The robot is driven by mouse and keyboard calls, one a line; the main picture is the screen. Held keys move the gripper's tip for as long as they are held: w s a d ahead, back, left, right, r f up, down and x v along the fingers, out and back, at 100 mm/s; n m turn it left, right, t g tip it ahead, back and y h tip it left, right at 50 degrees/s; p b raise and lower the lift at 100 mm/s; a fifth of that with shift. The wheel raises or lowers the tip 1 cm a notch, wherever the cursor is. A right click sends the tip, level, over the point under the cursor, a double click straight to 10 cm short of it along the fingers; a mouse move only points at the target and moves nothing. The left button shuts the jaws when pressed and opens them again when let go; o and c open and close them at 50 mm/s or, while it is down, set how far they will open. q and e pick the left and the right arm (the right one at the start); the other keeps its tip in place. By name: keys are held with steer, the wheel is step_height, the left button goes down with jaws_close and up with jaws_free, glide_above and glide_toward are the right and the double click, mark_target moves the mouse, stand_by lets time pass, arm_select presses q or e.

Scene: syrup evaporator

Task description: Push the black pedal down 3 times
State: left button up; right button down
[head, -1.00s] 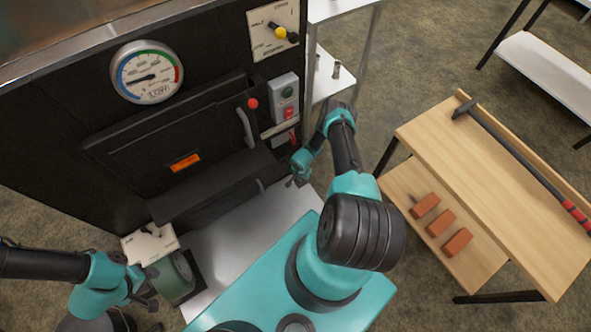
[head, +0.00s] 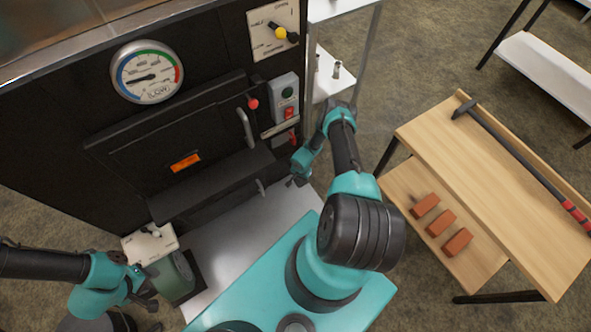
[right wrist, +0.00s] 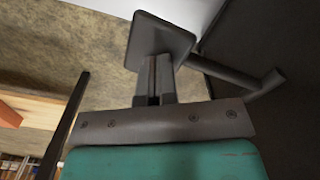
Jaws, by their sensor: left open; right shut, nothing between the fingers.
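The black pedal (right wrist: 160,45) shows in the right wrist view as a dark square plate with a bar beside it. My right gripper (right wrist: 153,65) is shut and empty, its fingertips over the near edge of the plate; I cannot tell whether they touch it. In the head view my right gripper (head: 297,181) is low in front of the black evaporator, at its right end, and the pedal cannot be made out there. My left gripper (head: 150,301) is open and empty at the lower left, near a green round-bodied device.
The black evaporator front carries a round gauge (head: 147,72), a door handle (head: 246,128) and a switch box (head: 286,98). A wooden table (head: 490,175) with a hammer and orange bricks stands at right.

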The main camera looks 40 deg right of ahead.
steer(key=shift+s+a+r, duration=0.1)
steer(key=shift+s+r, duration=0.05)
steer(key=shift+r, duration=0.75)
steer(key=shift+s+r, duration=0.2)
steer(key=shift+r, duration=0.7)
steer(key=shift+s+a+r, duration=0.1)
steer(key=shift+s+r, duration=0.05)
steer(key=shift+r, duration=0.75)
steer(key=s+a+r+n+y, duration=0.1)
steer(key=s+a+r+n, duration=0.25)
steer(key=a+r, duration=0.5)
steer(key=s+a+r+n+y, duration=0.2)
steer(key=s+a+r+n, duration=0.3)
steer(key=r, duration=0.7)
steer(key=s+a+r+n+y, duration=0.1)
steer(key=a+r+n, duration=0.1)
steer(key=a+r, duration=0.75)
steer(key=w+a+r+n, duration=0.2)
steer(key=w+r, duration=0.2)
steer(key=r, duration=0.1)
steer(key=shift+w+r+t, duration=0.15)
steer(key=shift+r+t, duration=0.25)
